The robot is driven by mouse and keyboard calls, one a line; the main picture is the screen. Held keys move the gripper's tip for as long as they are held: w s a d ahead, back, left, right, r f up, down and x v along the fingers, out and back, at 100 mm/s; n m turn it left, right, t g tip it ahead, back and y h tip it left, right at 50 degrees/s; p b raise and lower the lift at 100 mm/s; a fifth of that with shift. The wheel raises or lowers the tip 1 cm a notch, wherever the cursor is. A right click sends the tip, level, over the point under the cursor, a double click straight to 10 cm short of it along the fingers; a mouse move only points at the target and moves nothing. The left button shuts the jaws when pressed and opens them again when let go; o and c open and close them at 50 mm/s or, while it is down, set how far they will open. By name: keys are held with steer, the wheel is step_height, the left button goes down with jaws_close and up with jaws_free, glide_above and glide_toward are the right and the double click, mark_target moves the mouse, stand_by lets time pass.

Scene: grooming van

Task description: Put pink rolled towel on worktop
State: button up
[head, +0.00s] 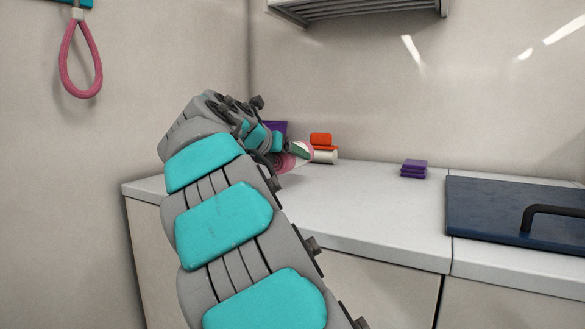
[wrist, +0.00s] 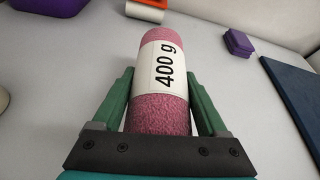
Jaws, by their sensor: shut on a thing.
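The pink rolled towel (wrist: 161,112) has a white band marked "400 g". In the wrist view it lies lengthwise between the green fingers of my gripper (wrist: 161,78), which is shut on it. In the head view, the towel's pink round end (head: 284,163) shows low over the back left of the white worktop (head: 345,205), partly hidden by my arm. I cannot tell for sure whether the towel touches the worktop. My gripper is mostly hidden behind my arm in the head view.
An orange and white item (head: 322,141) and a purple container (head: 279,128) stand near the back corner. A purple stack (head: 414,168) lies further right. A dark blue panel (head: 510,208) with a black bar covers the right side. The front middle of the worktop is clear.

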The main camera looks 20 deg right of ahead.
glide_above(292, 179)
steer(key=shift+s+f, duration=0.15)
steer(key=shift+f, duration=0.15)
steer(key=shift+f+b, duration=0.5)
steer(key=shift+f, duration=1.3)
steer(key=o, duration=1.3)
steer(key=shift+f, duration=0.1)
steer(key=shift+o, duration=0.2)
